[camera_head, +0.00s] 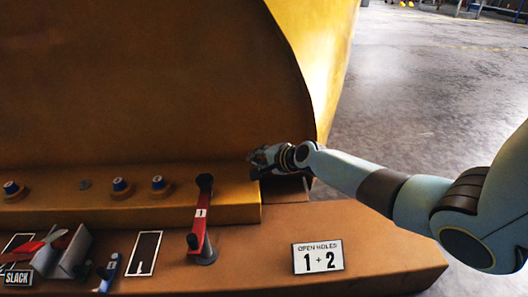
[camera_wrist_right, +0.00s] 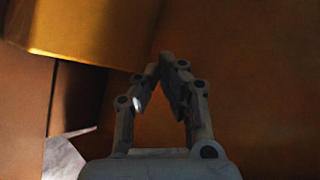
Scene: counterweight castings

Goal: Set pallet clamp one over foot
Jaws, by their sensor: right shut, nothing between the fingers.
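Pallet clamp one (camera_head: 199,232) is a red bar with a white "1" label. Its near end is at a dark knob above a grey cone-shaped base on the pallet (camera_head: 390,255). Its far end, with a dark cap, reaches over the front edge of the yellow-brown foot (camera_head: 225,207); whether it touches the foot I cannot tell. My right gripper (camera_head: 257,163) is beyond the clamp to the right, by the foot's right end and close to the casting wall. In the right wrist view its fingertips (camera_wrist_right: 168,62) meet, with nothing between them. My left gripper is out of view.
The big casting (camera_head: 150,80) fills the back. Blue-capped bolts (camera_head: 122,186) stand on the foot. A second red bar (camera_head: 38,244), a metal bracket (camera_head: 72,255), a "SLACK" tag (camera_head: 18,278) and a small blue tool (camera_head: 110,270) are at front left. An "OPEN HOLES 1 + 2" plate (camera_head: 318,257) lies right of the clamp.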

